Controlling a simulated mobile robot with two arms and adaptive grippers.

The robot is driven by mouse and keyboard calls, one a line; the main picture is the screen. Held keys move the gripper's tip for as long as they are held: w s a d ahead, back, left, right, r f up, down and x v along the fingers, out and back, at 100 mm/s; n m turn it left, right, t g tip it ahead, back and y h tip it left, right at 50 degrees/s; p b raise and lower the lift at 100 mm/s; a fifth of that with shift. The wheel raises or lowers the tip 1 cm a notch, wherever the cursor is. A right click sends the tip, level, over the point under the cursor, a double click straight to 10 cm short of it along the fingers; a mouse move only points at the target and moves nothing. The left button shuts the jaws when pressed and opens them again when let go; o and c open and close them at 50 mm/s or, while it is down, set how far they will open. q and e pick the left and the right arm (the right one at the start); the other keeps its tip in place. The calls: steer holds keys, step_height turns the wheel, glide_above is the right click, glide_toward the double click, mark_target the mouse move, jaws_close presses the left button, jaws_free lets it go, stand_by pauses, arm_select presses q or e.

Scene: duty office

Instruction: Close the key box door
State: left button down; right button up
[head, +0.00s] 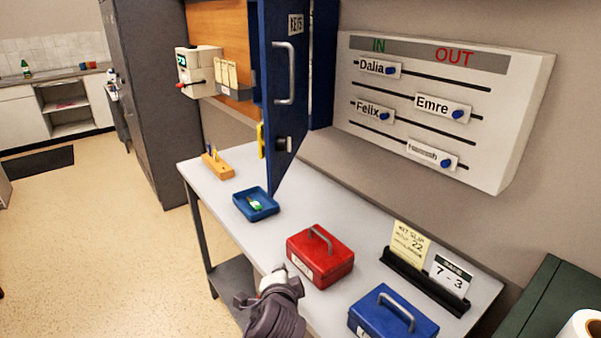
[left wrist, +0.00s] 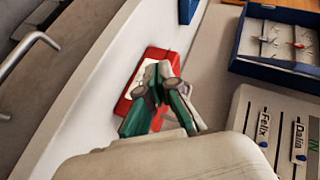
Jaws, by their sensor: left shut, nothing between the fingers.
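The dark blue key box door (head: 284,100) stands wide open in the head view, with its silver handle (head: 284,73) facing the right side of the picture. Part of the dark blue key box (head: 322,80) shows behind it on the wall. The left wrist view shows the open key box (left wrist: 285,68) at upper right, with keys hanging inside. My left gripper (head: 274,277) is shut and empty, low in the head view near the front of the desk, left of a red cash box. Its fingers (left wrist: 160,82) overlap the red box in the wrist view. My right gripper is not in view.
The desk (head: 330,205) carries the red cash box (head: 320,262), a blue cash box (head: 392,318), a blue tray (head: 256,209), a wooden pen block (head: 216,166) and a black card stand (head: 420,283). An IN/OUT board (head: 440,105) hangs right of the key box.

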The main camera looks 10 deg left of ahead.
arm_select(q)
steer(key=w+d+r+m+t+y, duration=0.15)
steer(key=w+r, duration=0.25)
steer(key=r, duration=0.4)
steer(key=w+d+r+m+t, duration=0.3)
steer(key=r, duration=0.5)
steer(key=w+a+p, duration=0.4)
steer(key=w+a, duration=0.3)
steer(key=w, duration=0.2)
steer(key=shift+w, duration=0.3)
